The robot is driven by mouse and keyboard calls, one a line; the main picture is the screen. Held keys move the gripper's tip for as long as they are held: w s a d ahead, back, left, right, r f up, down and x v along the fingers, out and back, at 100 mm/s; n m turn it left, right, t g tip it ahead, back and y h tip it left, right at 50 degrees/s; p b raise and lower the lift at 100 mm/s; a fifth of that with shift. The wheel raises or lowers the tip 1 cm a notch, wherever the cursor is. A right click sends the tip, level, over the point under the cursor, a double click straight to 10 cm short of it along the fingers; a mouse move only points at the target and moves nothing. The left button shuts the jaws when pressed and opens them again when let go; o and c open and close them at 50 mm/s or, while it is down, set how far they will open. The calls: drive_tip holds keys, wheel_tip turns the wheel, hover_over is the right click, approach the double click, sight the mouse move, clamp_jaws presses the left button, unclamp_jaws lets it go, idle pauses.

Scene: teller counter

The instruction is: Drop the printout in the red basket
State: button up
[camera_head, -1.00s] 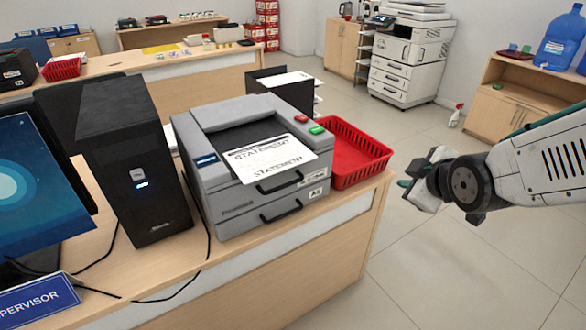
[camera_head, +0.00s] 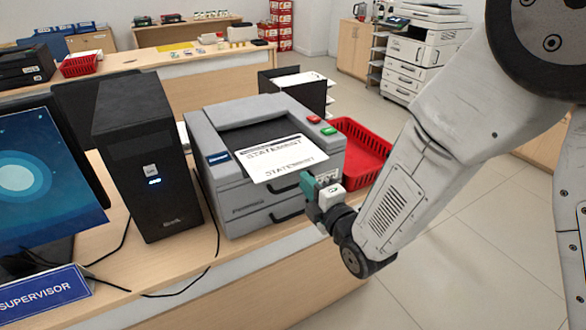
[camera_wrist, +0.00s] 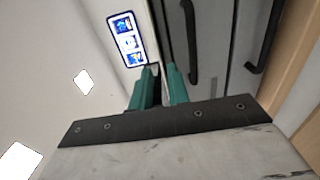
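The printout (camera_head: 272,158), a white sheet headed "STATEMENT", lies on the grey printer's (camera_head: 240,205) output area, and its near edge overhangs the front. My gripper (camera_head: 311,183), with teal fingers, is at the printer's front right, close to the sheet's near right corner. In the wrist view my gripper (camera_wrist: 159,70) shows a narrow gap between its fingers, and the printer's dark drawer handles (camera_wrist: 192,45) lie to the right. I cannot tell if the sheet's edge is between the fingers.
A black computer tower (camera_head: 148,170) and a monitor (camera_head: 45,165) stand left of the printer, with loose cables on the counter. A supervisor sign (camera_head: 45,292) is at the front left. A black paper holder (camera_head: 295,90) stands behind the printer. Open floor lies to the right.

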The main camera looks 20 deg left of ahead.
drive_tip(key=shift+x, duration=3.1)
clamp_jaws()
drive_tip(key=shift+r, duration=1.35)
